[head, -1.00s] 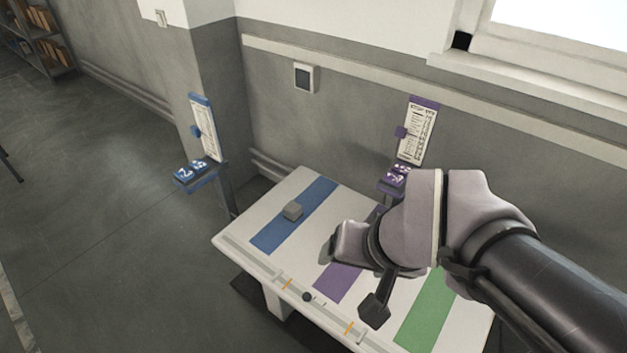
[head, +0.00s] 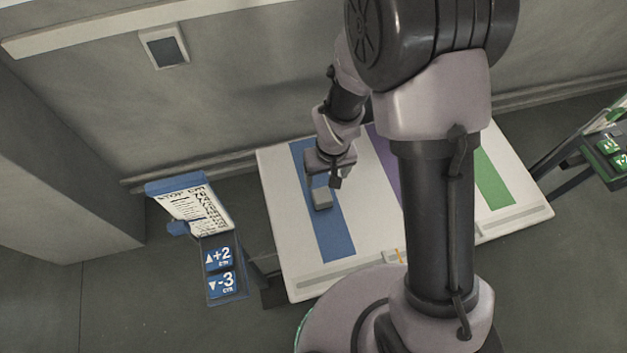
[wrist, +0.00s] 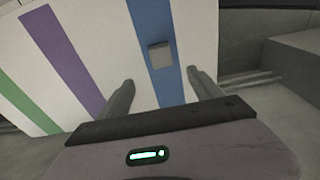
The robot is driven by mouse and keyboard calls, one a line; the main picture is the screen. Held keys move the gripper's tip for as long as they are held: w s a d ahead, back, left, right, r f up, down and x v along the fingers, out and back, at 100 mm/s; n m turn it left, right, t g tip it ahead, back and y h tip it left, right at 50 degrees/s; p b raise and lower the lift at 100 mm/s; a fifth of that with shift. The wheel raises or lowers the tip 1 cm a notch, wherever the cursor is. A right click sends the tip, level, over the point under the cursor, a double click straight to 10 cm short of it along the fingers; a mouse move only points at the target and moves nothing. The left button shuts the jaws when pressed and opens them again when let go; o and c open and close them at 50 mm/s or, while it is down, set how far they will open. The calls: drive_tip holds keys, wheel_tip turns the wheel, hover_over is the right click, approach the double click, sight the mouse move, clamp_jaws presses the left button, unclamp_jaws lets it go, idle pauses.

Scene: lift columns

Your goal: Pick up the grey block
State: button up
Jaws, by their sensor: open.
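The grey block (head: 322,198) lies on the blue stripe (head: 337,240) of the white table. In the wrist view the block (wrist: 160,55) sits on the blue stripe, ahead of and between the two fingers. My gripper (wrist: 160,88) is open and empty, its fingers apart. In the head view my gripper (head: 322,180) is just behind the block, pointing down over the blue stripe. I cannot tell the exact height of the fingertips above the table.
The white table (head: 285,265) also has a purple stripe (head: 383,150) and a green stripe (head: 493,180). A blue button panel (head: 220,270) stands at its left, a green one (head: 610,145) at the far right. A wall is behind.

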sight(322, 195)
drive_tip(key=f+b, duration=0.1)
drive_tip(key=f, duration=0.3)
drive_tip(key=w+f+b, duration=0.1)
drive_tip(key=f+b, duration=0.1)
drive_tip(key=f, duration=0.1)
drive_tip(key=f+b, duration=0.1)
drive_tip(key=f, duration=0.3)
drive_tip(key=shift+w+d+f, duration=0.15)
drive_tip(key=shift+w+f, duration=0.1)
drive_tip(key=shift+f, duration=0.1)
drive_tip(key=f+b, duration=0.2)
drive_tip(key=f, duration=0.1)
drive_tip(key=a+f+b, duration=0.1)
drive_tip(key=f, duration=0.1)
drive_tip(key=shift+w, duration=0.25)
drive_tip(key=shift+r, duration=0.1)
clamp_jaws()
